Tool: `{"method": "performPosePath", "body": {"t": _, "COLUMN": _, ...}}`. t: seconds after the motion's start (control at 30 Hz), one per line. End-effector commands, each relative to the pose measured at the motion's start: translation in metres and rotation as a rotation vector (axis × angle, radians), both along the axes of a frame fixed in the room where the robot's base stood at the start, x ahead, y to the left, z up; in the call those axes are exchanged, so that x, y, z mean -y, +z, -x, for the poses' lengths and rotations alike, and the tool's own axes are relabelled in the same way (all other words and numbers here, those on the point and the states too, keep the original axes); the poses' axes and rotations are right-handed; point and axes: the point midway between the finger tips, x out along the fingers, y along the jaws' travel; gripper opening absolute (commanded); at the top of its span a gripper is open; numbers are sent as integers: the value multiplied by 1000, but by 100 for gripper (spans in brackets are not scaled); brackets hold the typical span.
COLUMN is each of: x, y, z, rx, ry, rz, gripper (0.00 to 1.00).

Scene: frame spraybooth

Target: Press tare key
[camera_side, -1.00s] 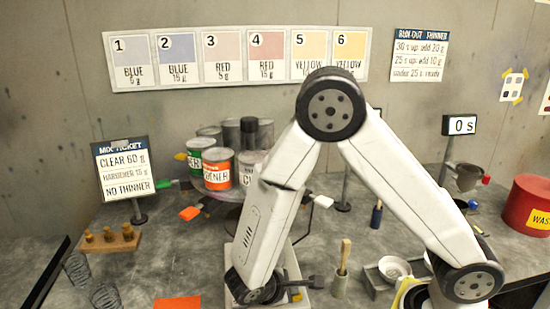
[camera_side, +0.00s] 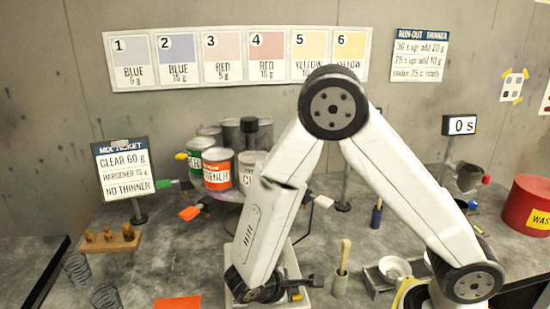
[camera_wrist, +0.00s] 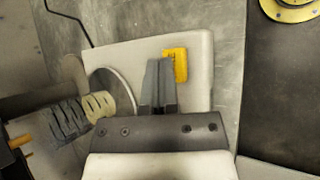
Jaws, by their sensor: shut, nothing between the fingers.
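The scale is a pale slab (camera_wrist: 198,50) under my gripper in the wrist view, and its front edge shows low in the side view (camera_side: 297,301). A yellow key (camera_wrist: 176,65) with a small dark mark sits on it; I take it for the tare key. A bit of yellow also shows below the fingers in the side view (camera_side: 296,295). My gripper (camera_wrist: 158,68) is shut and empty, its fingertips just left of the yellow key. I cannot tell whether they touch the slab. A round pan edge (camera_wrist: 118,88) shows left of the fingers, partly hidden.
Several cans, one orange-labelled (camera_side: 217,171), stand on a turntable behind my arm. A brush in a small pot (camera_side: 341,275) stands right of the scale. A red waste bin (camera_side: 527,203) is at far right. A wooden block with pegs (camera_side: 110,240) is at left.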

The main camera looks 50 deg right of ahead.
Motion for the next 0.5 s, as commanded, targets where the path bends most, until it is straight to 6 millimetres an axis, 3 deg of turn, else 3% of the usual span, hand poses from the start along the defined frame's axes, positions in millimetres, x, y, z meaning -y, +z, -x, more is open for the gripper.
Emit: {"method": "performPosePath", "body": {"t": 0.5, "x": 0, "y": 10, "z": 0, "rx": -1, "ry": 1, "rz": 0, "gripper": 0}}
